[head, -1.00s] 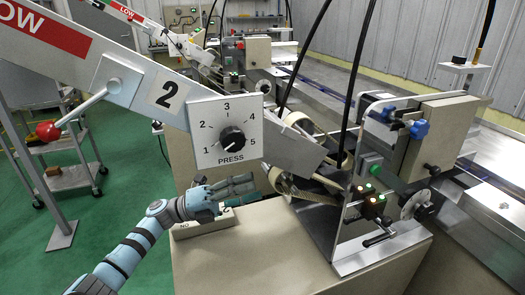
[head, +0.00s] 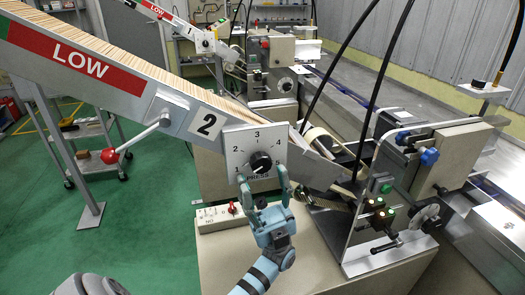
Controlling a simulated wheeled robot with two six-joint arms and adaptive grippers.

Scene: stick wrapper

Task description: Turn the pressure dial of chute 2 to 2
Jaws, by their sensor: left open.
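The pressure dial is a black knob (head: 261,162) on a square pale plate (head: 237,143) marked 1 to 5 and PRESS. The plate is fixed to the side of the sloping chute (head: 177,102), which carries the label 2 (head: 207,124). The knob's white mark seems to point to the lower right, towards 5. My left gripper (head: 262,178) is open just below the knob, its fingers pointing up on either side of it. The fingertips overlap the plate's lower part and partly hide PRESS. I cannot tell if they touch the knob. My right gripper is not in view.
A lever with a red ball (head: 109,156) sticks out left of the plate. A switch box (head: 219,217) sits on the cabinet below. The machine head with lit buttons (head: 379,208) stands to the right, with black cables above. Chute 1 (head: 183,29) is behind.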

